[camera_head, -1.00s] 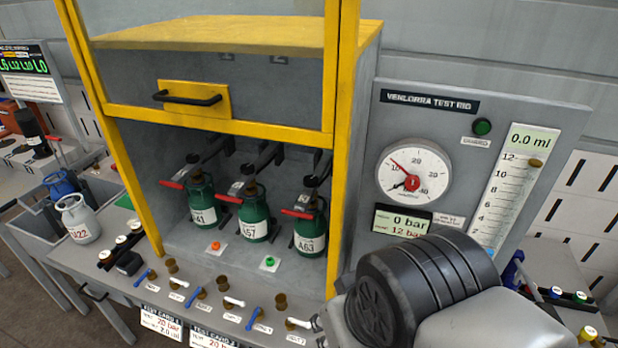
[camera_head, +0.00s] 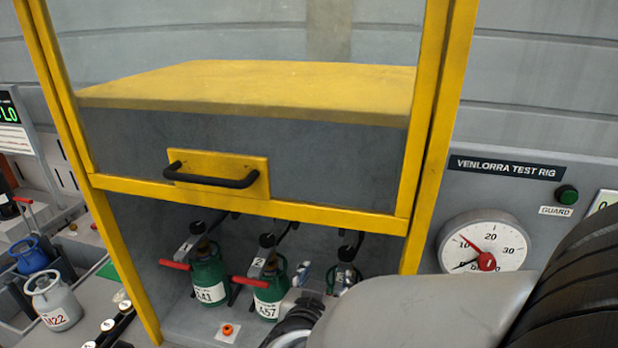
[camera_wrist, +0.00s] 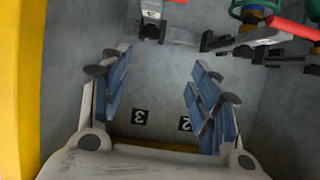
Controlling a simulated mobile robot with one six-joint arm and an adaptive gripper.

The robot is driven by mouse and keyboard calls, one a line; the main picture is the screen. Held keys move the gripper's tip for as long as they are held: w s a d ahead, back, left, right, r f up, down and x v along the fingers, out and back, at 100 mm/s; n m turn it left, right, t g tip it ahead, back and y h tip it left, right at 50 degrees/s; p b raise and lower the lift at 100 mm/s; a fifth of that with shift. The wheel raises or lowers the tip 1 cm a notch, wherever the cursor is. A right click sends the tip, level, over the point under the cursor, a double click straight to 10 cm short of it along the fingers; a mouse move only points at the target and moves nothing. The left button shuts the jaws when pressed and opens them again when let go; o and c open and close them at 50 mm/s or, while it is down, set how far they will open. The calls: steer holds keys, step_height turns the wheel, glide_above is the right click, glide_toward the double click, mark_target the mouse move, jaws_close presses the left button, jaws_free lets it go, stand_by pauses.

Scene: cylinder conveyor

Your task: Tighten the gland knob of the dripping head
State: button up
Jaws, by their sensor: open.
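Head 1 (camera_head: 188,246) and head 2 (camera_head: 266,262) sit on green cylinders 41 (camera_head: 209,282) and 57 (camera_head: 268,302), each with a red lever. A third head (camera_head: 346,252) stands to their right; my arm mostly hides its cylinder. My gripper (camera_head: 321,276) is in front of it in the head view. In the wrist view my gripper (camera_wrist: 160,88) is open and empty, its blue-padded fingers apart. Head 3 (camera_wrist: 153,14) is beyond the fingertips at the top; head 2 (camera_wrist: 258,40) is to the right. I cannot make out any drip or tell which head drips.
The yellow-framed guard with a black handle (camera_head: 212,178) is raised above the bay. A yellow post (camera_head: 437,130) bounds the bay on the right. The gauge (camera_head: 484,245) is to the right. An orange indicator (camera_head: 227,330) is on the bay floor before cylinder 41.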

mark_target(347, 251)
steer(key=shift+h, duration=0.3)
steer(key=b+x, duration=0.1)
steer(key=x, duration=0.5)
steer(key=b+x, duration=0.1)
steer(key=x, duration=0.4)
steer(key=d+b+x, duration=0.1)
steer(key=x, duration=0.5)
steer(key=shift+d, duration=0.15)
steer(key=shift+c, duration=0.2)
steer(key=c, duration=1)
steer(key=shift+c, duration=0.2)
steer(key=shift+r+m, duration=0.1)
steer(key=shift+m, duration=0.2)
